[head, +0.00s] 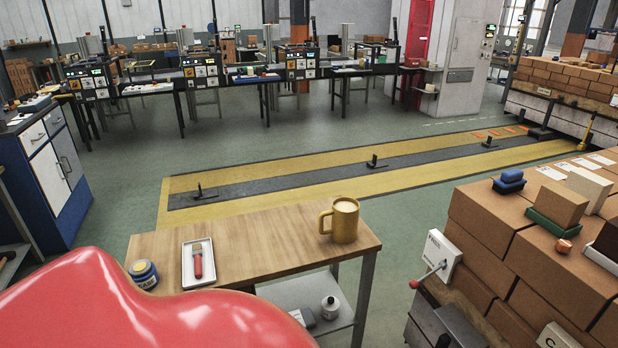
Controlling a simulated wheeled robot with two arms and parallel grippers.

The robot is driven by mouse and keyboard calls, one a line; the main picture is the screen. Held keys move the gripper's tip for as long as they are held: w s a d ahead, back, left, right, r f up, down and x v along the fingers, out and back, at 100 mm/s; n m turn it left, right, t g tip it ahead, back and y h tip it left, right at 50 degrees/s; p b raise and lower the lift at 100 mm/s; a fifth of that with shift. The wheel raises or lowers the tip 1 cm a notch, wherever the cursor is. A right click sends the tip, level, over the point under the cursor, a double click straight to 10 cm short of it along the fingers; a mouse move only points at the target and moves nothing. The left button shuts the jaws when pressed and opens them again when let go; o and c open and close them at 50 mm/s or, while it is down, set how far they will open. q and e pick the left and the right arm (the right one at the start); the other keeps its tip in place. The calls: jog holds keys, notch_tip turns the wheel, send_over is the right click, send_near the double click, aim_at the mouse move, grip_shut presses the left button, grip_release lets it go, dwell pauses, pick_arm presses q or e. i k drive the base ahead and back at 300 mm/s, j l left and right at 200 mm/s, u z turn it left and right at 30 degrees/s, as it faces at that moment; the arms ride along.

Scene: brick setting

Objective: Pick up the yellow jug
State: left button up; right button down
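The yellow jug (345,222) stands upright near the right end of a wooden table (270,240). Its handle points left, and its top shows a pale tan surface. Neither of my grippers shows in the head view, so nothing is seen touching the jug.
A white tray (187,277) with a red-handled brush (197,262) and a blue-and-yellow jar (144,273) share the table. A glossy red surface (150,315) covers the lower left. Stacked brown bricks (500,225) stand at right. The tabletop between tray and jug is clear.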

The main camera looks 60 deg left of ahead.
aim_at(345, 214)
jog(key=u, duration=1.65)
